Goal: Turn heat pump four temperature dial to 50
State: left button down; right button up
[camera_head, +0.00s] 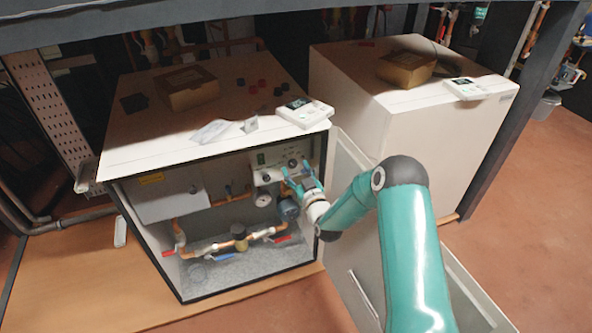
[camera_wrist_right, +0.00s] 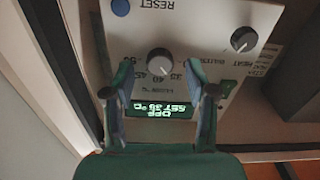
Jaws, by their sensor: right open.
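The control panel (camera_head: 269,172) is at the upper right inside the open cabinet in the head view. In the right wrist view the white panel (camera_wrist_right: 205,20) appears upside down. Its temperature dial (camera_wrist_right: 160,62) is a round grey knob with a numbered scale. A lit green display (camera_wrist_right: 158,109) reads OFF and SET 35 °C. My right gripper (camera_head: 295,171) is at the panel; in the wrist view the gripper (camera_wrist_right: 157,78) is open, with one finger on each side of the dial. I cannot tell whether the fingers touch it. My left gripper is out of view.
A second knob (camera_wrist_right: 244,39) and a blue RESET button (camera_wrist_right: 120,6) are on the panel. Copper pipes (camera_head: 235,232) and a pressure gauge (camera_head: 263,199) are below. The cabinet's open door (camera_head: 350,160) is beside my right arm. A closed unit (camera_head: 440,130) stands at right.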

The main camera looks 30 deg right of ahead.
jog(key=shift+w+d, duration=0.1)
jog(key=shift+w, duration=0.4)
grip_shut()
